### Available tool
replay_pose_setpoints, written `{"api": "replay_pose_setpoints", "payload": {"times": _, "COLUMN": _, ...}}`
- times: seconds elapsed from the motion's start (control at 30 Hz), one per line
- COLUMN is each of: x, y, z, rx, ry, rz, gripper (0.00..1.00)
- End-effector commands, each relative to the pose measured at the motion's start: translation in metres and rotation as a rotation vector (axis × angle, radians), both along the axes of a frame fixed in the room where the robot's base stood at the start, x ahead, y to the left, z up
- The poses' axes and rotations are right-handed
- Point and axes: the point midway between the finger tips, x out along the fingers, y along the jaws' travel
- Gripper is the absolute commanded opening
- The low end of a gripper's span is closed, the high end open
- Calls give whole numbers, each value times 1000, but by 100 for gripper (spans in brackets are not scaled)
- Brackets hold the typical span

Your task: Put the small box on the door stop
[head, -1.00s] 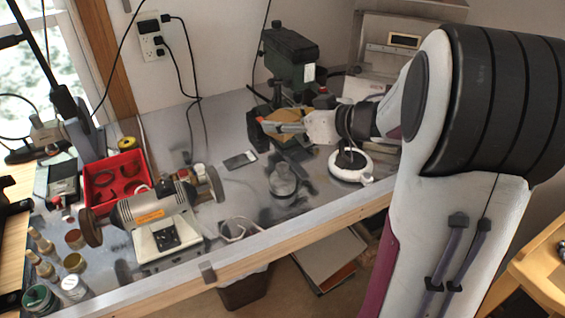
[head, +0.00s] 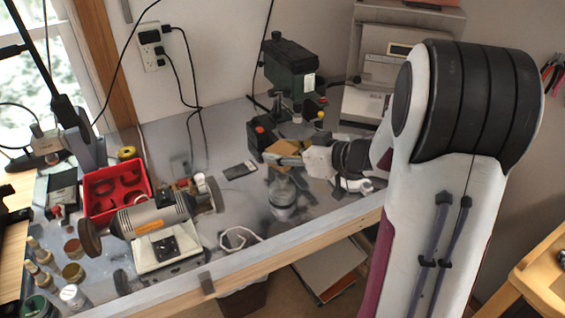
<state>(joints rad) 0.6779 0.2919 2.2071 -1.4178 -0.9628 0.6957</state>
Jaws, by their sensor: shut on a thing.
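My gripper (head: 288,159) reaches in from the right over the back right of the bench, its fingers pointing left. It is shut on a small tan box (head: 281,147), which shows just behind and above the fingers. The fingers hide part of this box. The held box appears above the bench, over the area behind a clear glass vessel; the exact height is hard to tell. I cannot pick out the door stop with certainty.
A glass vessel (head: 283,196) stands just below my gripper in the picture. A green drill press (head: 290,66) and a black box with an orange button (head: 261,136) stand behind. A flat dark item (head: 239,170) lies left. A bench grinder (head: 155,222) and red tray (head: 116,190) are further left.

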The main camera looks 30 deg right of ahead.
Motion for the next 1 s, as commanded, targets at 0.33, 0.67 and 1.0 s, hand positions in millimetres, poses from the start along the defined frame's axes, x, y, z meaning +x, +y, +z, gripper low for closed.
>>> {"api": "replay_pose_setpoints", "payload": {"times": 0.33, "x": 0, "y": 0, "z": -25, "rx": 3, "ry": 2, "rz": 0, "gripper": 27}}
{"api": "replay_pose_setpoints", "payload": {"times": 0.67, "x": 0, "y": 0, "z": -37, "rx": 0, "ry": 0, "rz": 0, "gripper": 27}}
{"api": "replay_pose_setpoints", "payload": {"times": 1.0, "x": 0, "y": 0, "z": -40, "rx": 1, "ry": 0, "rz": 0, "gripper": 27}}
